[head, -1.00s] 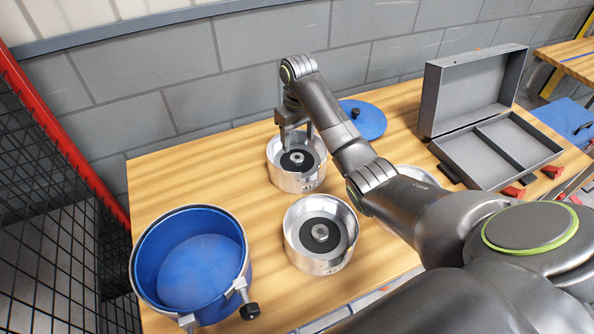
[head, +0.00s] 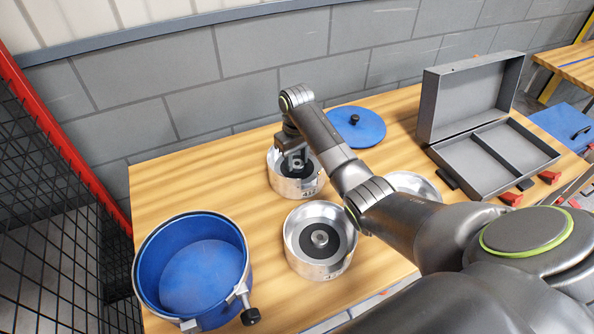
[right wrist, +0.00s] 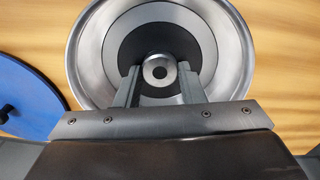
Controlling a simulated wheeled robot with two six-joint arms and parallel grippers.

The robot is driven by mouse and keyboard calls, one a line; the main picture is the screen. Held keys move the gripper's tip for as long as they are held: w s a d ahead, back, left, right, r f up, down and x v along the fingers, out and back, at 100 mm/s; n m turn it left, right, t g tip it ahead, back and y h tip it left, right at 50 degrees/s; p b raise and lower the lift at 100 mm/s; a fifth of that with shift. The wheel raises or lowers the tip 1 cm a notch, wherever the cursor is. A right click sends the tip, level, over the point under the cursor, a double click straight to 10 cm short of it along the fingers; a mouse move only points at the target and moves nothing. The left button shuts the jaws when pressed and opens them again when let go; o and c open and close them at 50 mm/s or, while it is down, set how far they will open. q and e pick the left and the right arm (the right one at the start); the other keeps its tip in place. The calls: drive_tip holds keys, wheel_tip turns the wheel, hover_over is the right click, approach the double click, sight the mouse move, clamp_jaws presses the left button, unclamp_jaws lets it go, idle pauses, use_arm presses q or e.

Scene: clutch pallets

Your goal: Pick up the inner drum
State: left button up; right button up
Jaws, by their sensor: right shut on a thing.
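The inner drum I am at is a round silver metal drum (head: 308,187) with a dark disc inside and a small central knob. It stands upright on the back middle of the wooden table in the head view. My right gripper (head: 296,161) reaches down into it from above, its jaws shut on the central knob (right wrist: 158,70). In the right wrist view, one finger is on each side of the knob, and the drum's rim (right wrist: 83,48) rings them. The drum appears to rest on the table. My left gripper is not in view.
A like silver drum (head: 330,270) stands in front, and another (head: 414,184) is partly hidden behind my right arm. An open blue drum (head: 146,270) with a clamp is at front left. A blue lid (head: 365,124) and an open grey case (head: 470,165) lie to the right.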

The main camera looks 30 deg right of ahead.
sight(296, 162)
clamp_jaws()
drive_tip(key=shift+w+r, duration=0.25)
drive_tip(key=shift+r, duration=0.55)
wheel_tip(296, 162, up, 4)
drive_tip(key=shift+r, duration=0.2)
wheel_tip(296, 162, up, 2)
drive_tip(key=shift+r+p, duration=0.1)
drive_tip(key=shift+p, duration=0.75)
drive_tip(key=shift+r+p, duration=0.95)
